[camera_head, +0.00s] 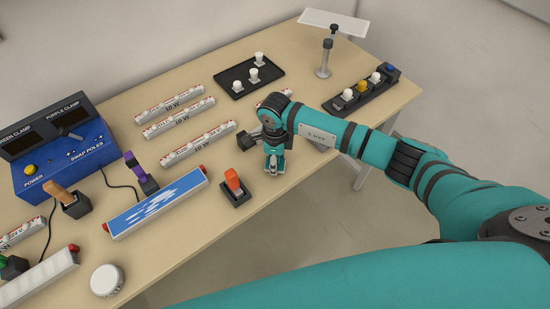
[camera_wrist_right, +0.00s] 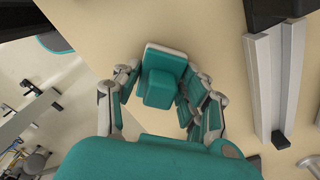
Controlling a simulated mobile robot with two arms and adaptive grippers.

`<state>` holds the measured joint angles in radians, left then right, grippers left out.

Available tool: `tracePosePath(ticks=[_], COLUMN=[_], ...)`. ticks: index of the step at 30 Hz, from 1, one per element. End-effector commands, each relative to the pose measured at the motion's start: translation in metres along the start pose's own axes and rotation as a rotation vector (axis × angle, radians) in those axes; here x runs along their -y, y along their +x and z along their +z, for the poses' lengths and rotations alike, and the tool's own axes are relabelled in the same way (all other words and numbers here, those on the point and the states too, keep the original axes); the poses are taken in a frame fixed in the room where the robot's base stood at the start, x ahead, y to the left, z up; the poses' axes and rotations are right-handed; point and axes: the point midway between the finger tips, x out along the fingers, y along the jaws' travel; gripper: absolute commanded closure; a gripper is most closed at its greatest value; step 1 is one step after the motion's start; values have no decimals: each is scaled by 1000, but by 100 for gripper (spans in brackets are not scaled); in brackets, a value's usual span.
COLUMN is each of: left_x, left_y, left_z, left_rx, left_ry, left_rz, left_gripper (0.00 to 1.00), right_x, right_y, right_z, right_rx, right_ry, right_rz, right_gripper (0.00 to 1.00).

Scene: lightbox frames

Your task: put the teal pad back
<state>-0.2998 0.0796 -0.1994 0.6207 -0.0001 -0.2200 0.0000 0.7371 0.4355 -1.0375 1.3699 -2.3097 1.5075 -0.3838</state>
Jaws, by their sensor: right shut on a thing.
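The teal pad (camera_wrist_right: 163,78) is a small block with a raised knob on a wider plate. In the right wrist view it sits between the fingers of my right gripper (camera_wrist_right: 165,98), which is shut on it. In the head view my right gripper (camera_head: 273,168) points down over the table's near side, right of the orange-handled switch. The pad is mostly hidden there by the gripper, and I cannot tell whether it touches the table. My left gripper is not in view.
The table (camera_head: 225,70) holds several white labelled tubes (camera_head: 198,143), a blue power box (camera_head: 62,150), a blue-and-white panel (camera_head: 155,203), an orange-handled switch (camera_head: 234,184) and a black tray (camera_head: 250,77) with white knobs. A dark button strip (camera_head: 365,92) lies at right. The near edge is close to the gripper.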

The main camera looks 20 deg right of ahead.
Motion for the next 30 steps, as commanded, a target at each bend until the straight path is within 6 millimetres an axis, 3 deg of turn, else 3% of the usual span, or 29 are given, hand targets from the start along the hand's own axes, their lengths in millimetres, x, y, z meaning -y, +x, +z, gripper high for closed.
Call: tracePosePath(ticks=[7, 8, 13, 24, 30], left_x=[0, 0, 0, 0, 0], left_y=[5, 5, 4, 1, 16], left_z=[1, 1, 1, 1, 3], left_rx=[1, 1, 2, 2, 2], left_ry=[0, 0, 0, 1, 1], left_rz=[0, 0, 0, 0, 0], left_gripper=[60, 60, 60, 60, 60], right_x=[0, 0, 0, 0, 2], right_y=[4, 4, 2, -3, -36], right_z=[0, 0, 0, 0, 1], right_rx=[0, 0, 0, 1, 4], right_ry=[1, 1, 1, 0, -1], right_rz=[-1, -1, 0, -2, -7], right_gripper=[88, 56, 34, 34, 34])
